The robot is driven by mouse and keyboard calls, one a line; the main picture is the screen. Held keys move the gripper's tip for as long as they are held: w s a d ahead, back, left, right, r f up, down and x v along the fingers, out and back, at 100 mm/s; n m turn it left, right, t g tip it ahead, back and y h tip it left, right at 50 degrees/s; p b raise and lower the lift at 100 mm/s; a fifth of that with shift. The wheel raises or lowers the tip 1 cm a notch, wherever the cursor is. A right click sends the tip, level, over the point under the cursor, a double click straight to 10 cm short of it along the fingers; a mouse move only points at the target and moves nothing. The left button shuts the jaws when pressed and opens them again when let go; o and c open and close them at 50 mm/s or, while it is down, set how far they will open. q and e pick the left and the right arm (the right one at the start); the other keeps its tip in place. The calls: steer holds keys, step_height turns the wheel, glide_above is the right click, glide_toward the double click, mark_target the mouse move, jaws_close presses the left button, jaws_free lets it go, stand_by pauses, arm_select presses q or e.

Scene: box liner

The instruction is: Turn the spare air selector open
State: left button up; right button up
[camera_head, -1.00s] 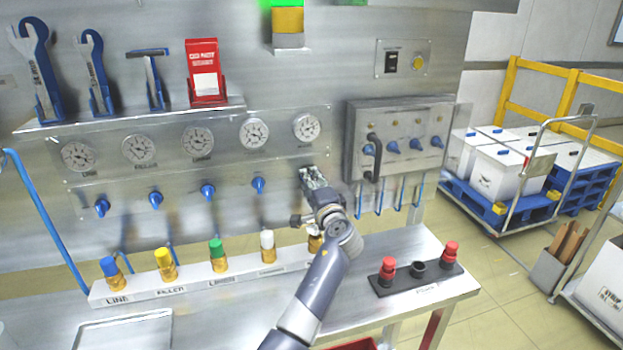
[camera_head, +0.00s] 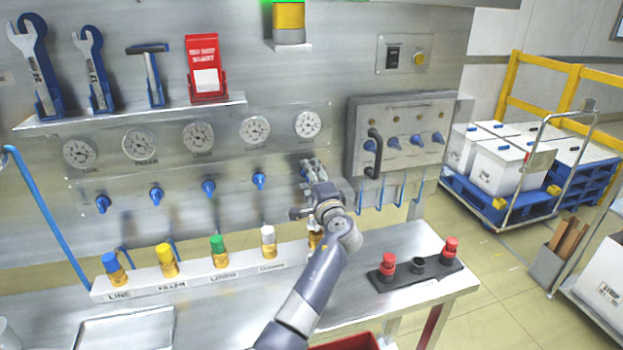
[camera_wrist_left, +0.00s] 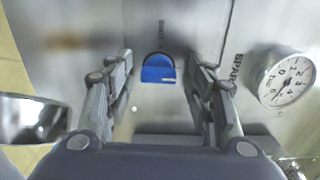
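The gripper is open and nothing is held. In the head view my left gripper (camera_head: 312,170) is at the panel below the rightmost gauge (camera_head: 307,124) and hides this knob. The same gauge shows sideways at the right of the wrist view (camera_wrist_left: 285,76). My right gripper is not in view.
Other blue selectors (camera_head: 208,187) line the panel to the left. Below stands a white rack (camera_head: 190,285) of coloured-capped fittings, close under my arm. A grey box with a black handle (camera_head: 374,155) is just right of the gripper. Red-knobbed parts (camera_head: 388,264) sit on the bench.

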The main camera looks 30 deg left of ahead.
arm_select(q)
steer(key=v, duration=1.2)
steer(key=shift+f, duration=0.15)
stand_by(0.3)
